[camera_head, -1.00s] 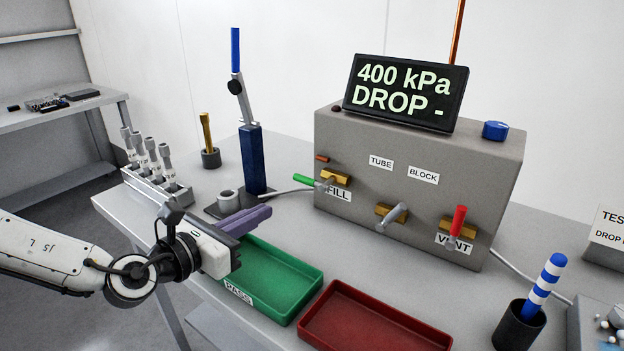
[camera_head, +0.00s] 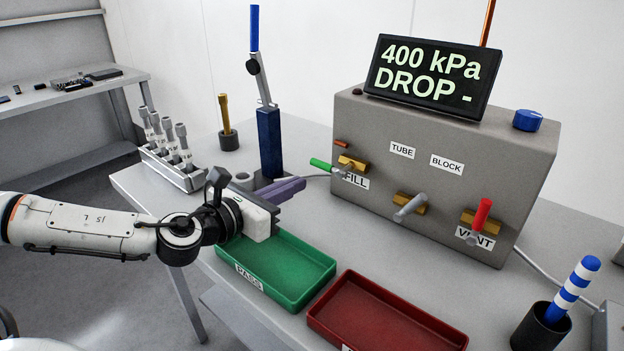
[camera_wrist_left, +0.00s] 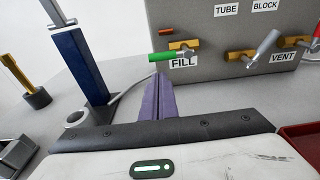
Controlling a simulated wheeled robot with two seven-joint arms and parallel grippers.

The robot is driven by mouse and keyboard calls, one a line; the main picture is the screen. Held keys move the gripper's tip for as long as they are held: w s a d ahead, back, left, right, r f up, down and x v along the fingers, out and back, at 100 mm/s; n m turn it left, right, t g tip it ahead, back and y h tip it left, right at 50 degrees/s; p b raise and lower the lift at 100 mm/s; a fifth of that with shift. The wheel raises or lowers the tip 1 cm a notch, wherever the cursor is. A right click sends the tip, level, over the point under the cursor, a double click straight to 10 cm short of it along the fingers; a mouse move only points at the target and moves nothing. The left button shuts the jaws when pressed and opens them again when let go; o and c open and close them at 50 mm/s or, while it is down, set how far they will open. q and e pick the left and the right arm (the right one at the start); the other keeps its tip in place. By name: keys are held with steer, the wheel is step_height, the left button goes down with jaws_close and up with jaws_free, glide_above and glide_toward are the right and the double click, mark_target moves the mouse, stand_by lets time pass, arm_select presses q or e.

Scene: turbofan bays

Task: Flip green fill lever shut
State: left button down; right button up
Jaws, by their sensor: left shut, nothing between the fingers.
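The green fill lever (camera_head: 321,164) is on a brass valve at the left of the grey box's front, above the FILL label (camera_head: 355,181). Its green handle points left, out to the side of the valve. In the left wrist view the green lever (camera_wrist_left: 160,57) lies just beyond the fingertips. My left gripper (camera_head: 301,183) is shut and empty, its purple fingers pointing at the lever from the lower left, apart from it. The fingers also show in the left wrist view (camera_wrist_left: 158,98). My right gripper is not in view.
The grey box (camera_head: 440,150) also bears a grey-handled valve (camera_head: 408,208) and a red vent lever (camera_head: 481,214). A blue hand pump (camera_head: 270,140) stands left of the fingers. A green tray (camera_head: 290,272) and a red tray (camera_head: 385,318) lie in front.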

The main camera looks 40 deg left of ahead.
mark_target(322, 165)
arm_select(q)
steer(key=w, duration=0.2)
steer(key=w+p, duration=0.1)
steer(key=w, duration=0.2)
steer(key=shift+w+d+f, duration=0.3)
steer(key=shift+w+d, duration=0.1)
steer(key=shift+w+f, duration=0.1)
steer(key=shift+a, duration=0.1)
